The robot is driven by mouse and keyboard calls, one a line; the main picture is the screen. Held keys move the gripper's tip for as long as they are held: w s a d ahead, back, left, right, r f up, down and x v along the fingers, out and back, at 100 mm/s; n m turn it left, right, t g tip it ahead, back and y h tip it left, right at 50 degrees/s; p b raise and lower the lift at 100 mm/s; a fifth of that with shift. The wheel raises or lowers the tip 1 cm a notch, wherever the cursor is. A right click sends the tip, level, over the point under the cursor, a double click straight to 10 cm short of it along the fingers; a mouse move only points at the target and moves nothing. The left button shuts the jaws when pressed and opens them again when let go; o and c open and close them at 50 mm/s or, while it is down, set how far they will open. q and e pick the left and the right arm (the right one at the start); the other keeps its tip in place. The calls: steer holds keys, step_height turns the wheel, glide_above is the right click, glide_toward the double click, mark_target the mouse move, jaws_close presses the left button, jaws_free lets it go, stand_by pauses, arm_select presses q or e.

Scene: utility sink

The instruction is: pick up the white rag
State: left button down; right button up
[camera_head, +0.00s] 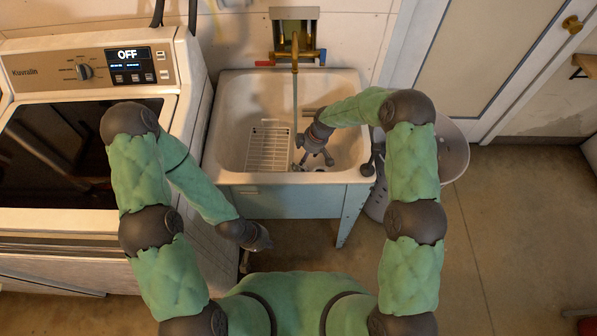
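I cannot make out a white rag in the head view. My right gripper (315,160) is down inside the white sink basin (228,125), near its front right and over the drain area. Its fingers look spread, and I see nothing between them. My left gripper (260,244) is low in front of the sink cabinet, beside the washer's right side. It is small and dark, and I cannot tell how its fingers stand.
A white wire rack (268,148) lies in the basin left of my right gripper. A brass faucet (295,55) rises at the back. A washer (95,50) stands left. A pale basket (453,152) stands right, partly behind my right arm.

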steer(key=b, duration=0.1)
glide_above(299, 167)
steer(key=d, duration=0.1)
step_height(299, 167, down, 5)
steer(key=shift+d, duration=0.15)
steer(key=b+x, duration=0.1)
steer(key=x, duration=0.1)
steer(key=b+x, duration=0.1)
steer(key=x, duration=0.1)
steer(key=shift+s+d, duration=0.1)
steer(key=shift+s, duration=0.05)
steer(key=shift+a+f, duration=0.2)
steer(key=shift+f, duration=0.4)
jaws_close()
